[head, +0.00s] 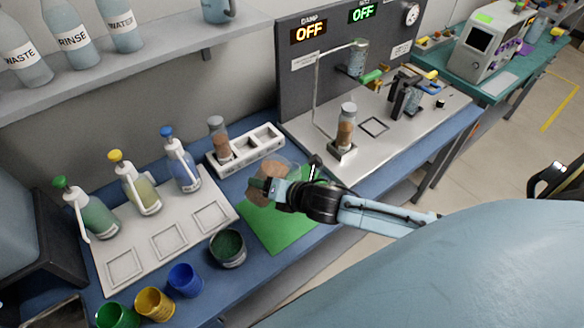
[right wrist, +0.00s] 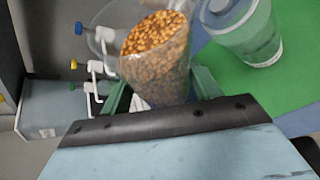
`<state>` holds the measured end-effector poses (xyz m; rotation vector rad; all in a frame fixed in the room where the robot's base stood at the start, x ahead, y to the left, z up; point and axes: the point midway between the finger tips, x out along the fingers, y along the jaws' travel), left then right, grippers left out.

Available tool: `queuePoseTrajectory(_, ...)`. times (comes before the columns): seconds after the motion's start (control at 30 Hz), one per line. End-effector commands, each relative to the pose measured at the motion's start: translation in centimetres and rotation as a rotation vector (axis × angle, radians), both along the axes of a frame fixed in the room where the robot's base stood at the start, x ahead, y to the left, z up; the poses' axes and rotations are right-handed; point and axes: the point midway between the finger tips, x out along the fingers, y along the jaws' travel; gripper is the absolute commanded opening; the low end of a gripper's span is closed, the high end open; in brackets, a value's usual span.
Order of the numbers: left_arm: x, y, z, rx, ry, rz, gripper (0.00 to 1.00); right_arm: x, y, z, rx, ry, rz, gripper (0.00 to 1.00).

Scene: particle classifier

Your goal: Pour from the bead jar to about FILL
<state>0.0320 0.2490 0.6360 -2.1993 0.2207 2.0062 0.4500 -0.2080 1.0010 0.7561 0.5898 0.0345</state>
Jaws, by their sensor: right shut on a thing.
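My right gripper (head: 279,189) is shut on a clear jar of brown beads (head: 262,191), held over the area of the green mat (head: 280,228). In the right wrist view the bead jar (right wrist: 158,60) stands tilted between the fingers (right wrist: 160,103), with beads reaching near its rim. A clear cup (head: 228,246) with greenish tones stands by the mat's left edge, apart from the jar; what seems to be this cup shows in the right wrist view (right wrist: 240,32). I see no beads falling. No FILL mark is legible. My left gripper is not in view.
Coloured cups, including a blue one (head: 185,280), stand in front. A white rack (head: 262,140) holds a brown-filled vial (head: 219,140). Another vial (head: 346,125) stands right.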

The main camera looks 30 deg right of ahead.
Motion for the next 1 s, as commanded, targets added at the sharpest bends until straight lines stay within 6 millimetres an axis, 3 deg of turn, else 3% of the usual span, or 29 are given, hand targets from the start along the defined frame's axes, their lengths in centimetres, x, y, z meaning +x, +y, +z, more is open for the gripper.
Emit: queuePoseTrajectory(1.0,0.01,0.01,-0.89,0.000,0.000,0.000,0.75,0.04,0.07,0.47,0.111,0.014,0.000,0.30)
